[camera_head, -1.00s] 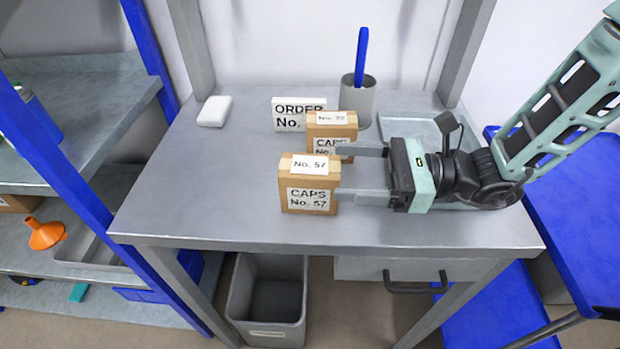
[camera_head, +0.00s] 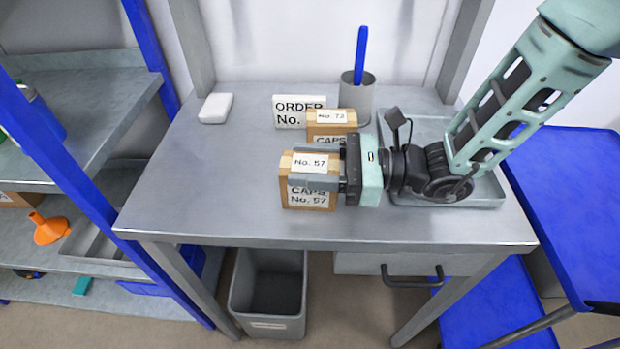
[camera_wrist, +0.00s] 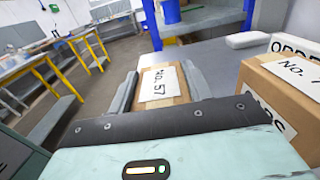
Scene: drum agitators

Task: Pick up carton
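A brown carton labelled "CAPS No. 57" (camera_head: 309,199) stands upright near the front middle of the grey table. A second carton, labelled "No. 72" (camera_head: 332,128), stands behind it. My gripper (camera_head: 316,165) has come in from the right with its fingers along the front and back sides of carton No. 57. In the wrist view the carton (camera_wrist: 161,84) lies between the two fingers (camera_wrist: 160,93), a narrow gap seeming to remain at the right finger. The gripper is open around it. The carton's right end is hidden by the gripper.
A white "ORDER No." sign (camera_head: 290,104) and a grey cup (camera_head: 359,102) with a blue stick stand behind. A shallow grey tray (camera_head: 480,203) lies under my arm. A white block (camera_head: 215,108) is back left; the table's left is clear.

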